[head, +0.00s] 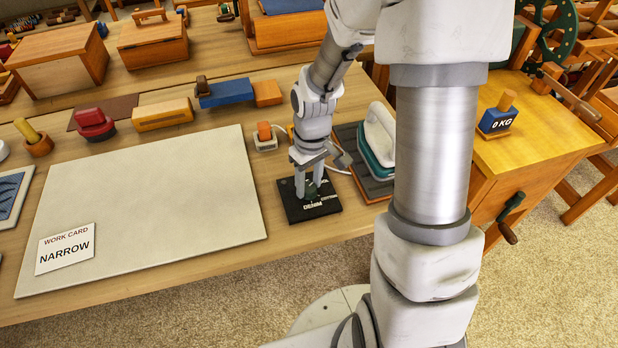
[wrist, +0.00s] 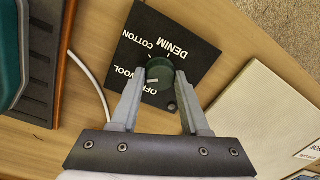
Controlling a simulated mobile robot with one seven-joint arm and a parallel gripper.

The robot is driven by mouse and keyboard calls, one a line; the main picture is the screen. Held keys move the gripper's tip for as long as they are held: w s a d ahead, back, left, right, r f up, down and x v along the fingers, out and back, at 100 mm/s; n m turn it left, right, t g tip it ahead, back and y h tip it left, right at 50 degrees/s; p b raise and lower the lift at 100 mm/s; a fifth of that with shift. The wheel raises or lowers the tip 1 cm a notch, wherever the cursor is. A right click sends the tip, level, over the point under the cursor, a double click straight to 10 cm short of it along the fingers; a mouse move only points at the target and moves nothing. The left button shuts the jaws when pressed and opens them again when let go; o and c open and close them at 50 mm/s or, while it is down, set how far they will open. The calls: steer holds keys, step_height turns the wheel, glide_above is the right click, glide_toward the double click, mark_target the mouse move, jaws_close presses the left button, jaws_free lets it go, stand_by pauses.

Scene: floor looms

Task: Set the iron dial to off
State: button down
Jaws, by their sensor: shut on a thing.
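The iron dial is a dark green round knob (wrist: 160,72) on a black plate (wrist: 192,62) marked OFF, WOOL, COTTON and DENIM. Its pale mark points to the OFF and WOOL side in the wrist view; I cannot tell exactly which label it meets. My gripper (wrist: 161,80) has a finger on each side of the knob and is shut on it. In the head view my gripper (head: 309,188) points down over the plate (head: 325,208), and its fingers partly hide the knob. The teal and white iron (head: 379,142) stands on its rest to the right of the plate.
A pale board (head: 150,200) with a work card reading NARROW (head: 66,249) lies to the left. A small white block with an orange switch (head: 265,135) and a white cord are behind the plate.

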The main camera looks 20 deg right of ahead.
mark_target(308, 183)
steer(key=n+p, duration=0.3)
steer(key=n, duration=0.2)
steer(key=shift+r+n, duration=0.15)
steer(key=shift+n, duration=0.15)
steer(key=n+p, duration=0.2)
steer(key=n, duration=0.3)
steer(key=shift+w+p, duration=0.1)
steer(key=shift+p, duration=0.3)
steer(key=shift+n+h, duration=0.3)
steer(key=shift+n, duration=0.1)
steer(key=shift+c, duration=1.9)
jaws_free()
step_height(308, 183, up, 17)
steer(key=p, duration=0.4)
steer(key=shift+w, duration=0.35)
